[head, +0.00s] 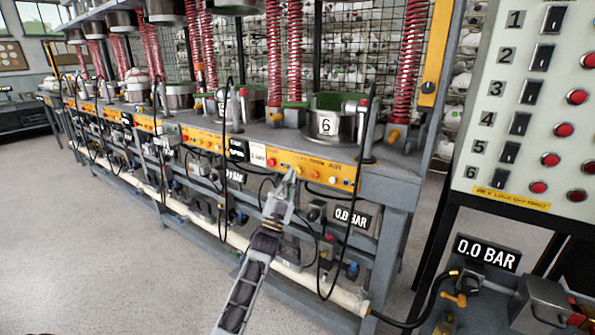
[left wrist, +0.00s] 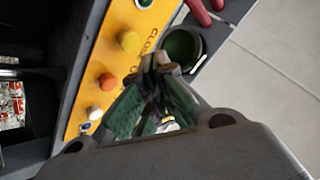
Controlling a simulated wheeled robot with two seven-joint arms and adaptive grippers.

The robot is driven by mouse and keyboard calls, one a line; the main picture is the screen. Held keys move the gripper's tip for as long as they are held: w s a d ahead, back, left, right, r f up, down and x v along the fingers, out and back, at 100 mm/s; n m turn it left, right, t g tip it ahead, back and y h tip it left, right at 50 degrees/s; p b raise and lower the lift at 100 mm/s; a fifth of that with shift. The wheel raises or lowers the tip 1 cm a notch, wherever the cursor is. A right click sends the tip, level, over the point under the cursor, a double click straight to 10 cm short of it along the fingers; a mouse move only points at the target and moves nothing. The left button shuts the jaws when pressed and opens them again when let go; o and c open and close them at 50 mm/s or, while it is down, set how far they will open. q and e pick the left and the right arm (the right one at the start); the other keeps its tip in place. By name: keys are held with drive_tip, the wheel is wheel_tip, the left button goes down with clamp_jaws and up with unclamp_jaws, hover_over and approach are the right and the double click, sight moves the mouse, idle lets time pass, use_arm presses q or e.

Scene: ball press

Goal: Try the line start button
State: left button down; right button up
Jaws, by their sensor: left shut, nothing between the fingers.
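The line start button cannot be told apart by any readable label. A yellow control strip (head: 262,158) with small round buttons runs along the front of the press bench at station 6. In the left wrist view the strip (left wrist: 119,20) carries a yellow button (left wrist: 129,41), an orange button (left wrist: 107,81), a white button (left wrist: 95,112) and a green button (left wrist: 145,3). My left gripper (head: 291,174) is shut and empty, its tips in front of the strip. In the left wrist view its tips (left wrist: 155,60) show beside the yellow button; contact cannot be told. My right gripper is out of view.
A board (head: 525,110) with numbered switches and red buttons stands at the right, above a 0.0 BAR display (head: 487,253). Black hoses hang before the bench. A press pot marked 6 (head: 327,124) stands on the bench. The grey floor (head: 130,270) at left is clear.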

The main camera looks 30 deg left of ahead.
use_arm(q)
drive_tip(key=shift+s+a+p, duration=0.15)
drive_tip(key=shift+s+p, duration=0.7)
drive_tip(key=shift+s, duration=1)
